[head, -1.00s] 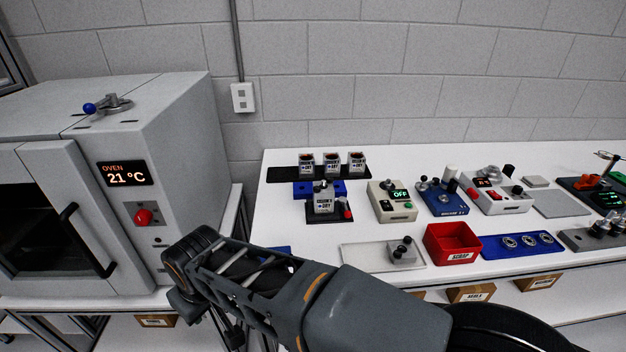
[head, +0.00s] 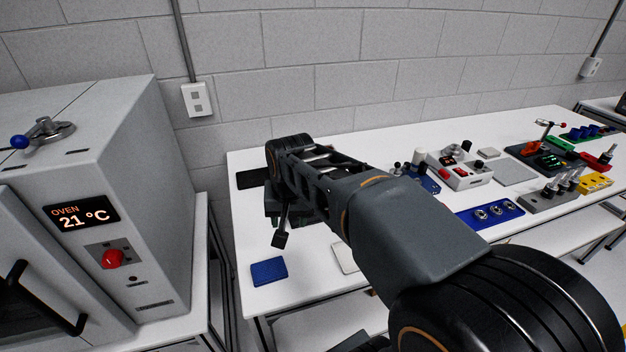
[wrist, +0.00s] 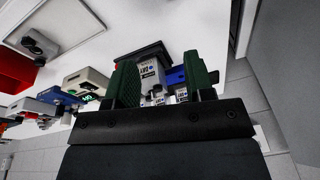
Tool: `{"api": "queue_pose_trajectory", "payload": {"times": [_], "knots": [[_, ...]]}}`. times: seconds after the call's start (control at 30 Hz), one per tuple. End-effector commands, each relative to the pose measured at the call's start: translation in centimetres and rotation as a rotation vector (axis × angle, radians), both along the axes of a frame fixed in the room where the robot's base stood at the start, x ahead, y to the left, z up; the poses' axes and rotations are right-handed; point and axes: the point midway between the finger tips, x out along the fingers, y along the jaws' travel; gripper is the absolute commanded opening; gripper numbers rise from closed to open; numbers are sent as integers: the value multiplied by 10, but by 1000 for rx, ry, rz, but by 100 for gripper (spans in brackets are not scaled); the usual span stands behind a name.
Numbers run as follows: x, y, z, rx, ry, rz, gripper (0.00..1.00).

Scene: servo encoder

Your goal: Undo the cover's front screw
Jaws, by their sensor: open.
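My gripper (wrist: 162,75) shows in the wrist view with its two green-padded fingers apart. A small white labelled unit (wrist: 150,72) on a dark stand (wrist: 143,53) shows between the fingers, farther off; I see no contact. A blue block (wrist: 174,76) is beside it. I cannot make out the cover's front screw in either view. In the head view my arm hides the labelled unit and most of its stand.
The oven (head: 165,195) reads 21 °C at the left. A black tray (head: 250,179) lies at the table's back left, a blue pad (head: 268,271) near its front. A blue holder with rings (head: 490,213) and several devices are right of my arm. The table (head: 310,291) is clear beside the pad.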

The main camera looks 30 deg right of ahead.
Motion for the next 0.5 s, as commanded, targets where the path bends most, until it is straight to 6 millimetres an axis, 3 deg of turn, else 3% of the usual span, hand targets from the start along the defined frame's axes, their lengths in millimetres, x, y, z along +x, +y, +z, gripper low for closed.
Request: {"api": "queue_pose_trajectory", "payload": {"times": [0.03, 0.2, 0.3, 0.5], "knots": [[23, -9, 22, 17, 26, -104, 49], [83, -42, 57, 68, 103, -464, 49], [110, -61, 68, 86, 136, -642, 49], [141, -88, 75, 103, 176, -875, 49]]}}
